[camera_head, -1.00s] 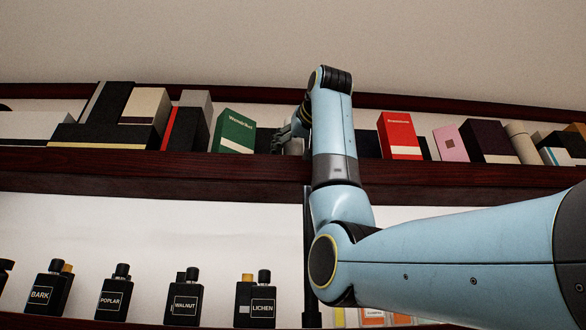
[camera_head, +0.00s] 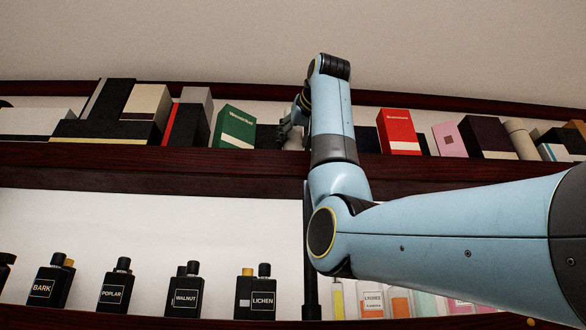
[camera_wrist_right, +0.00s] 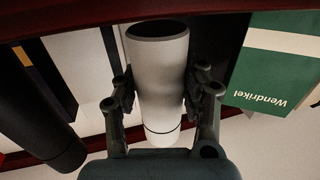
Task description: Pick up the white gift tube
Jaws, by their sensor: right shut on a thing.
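The white gift tube (camera_wrist_right: 162,72) is a smooth pale cylinder with a dark rim at one end and a thin dark ring near the other. My right gripper (camera_wrist_right: 158,88) is shut on it, with one finger on each side of the tube. In the head view the right gripper (camera_head: 290,128) is at the upper shelf, right of the green box. There the tube is mostly hidden by my gripper and arm, and I cannot tell whether it touches the shelf. My left gripper is not in view.
The upper shelf (camera_head: 240,157) holds the green Wendrikel box (camera_head: 234,127), a red box (camera_head: 398,132), a pink box (camera_head: 449,140) and several dark boxes. Black bottles, including Lichen (camera_head: 262,297), stand on the lower shelf. The wall above is clear.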

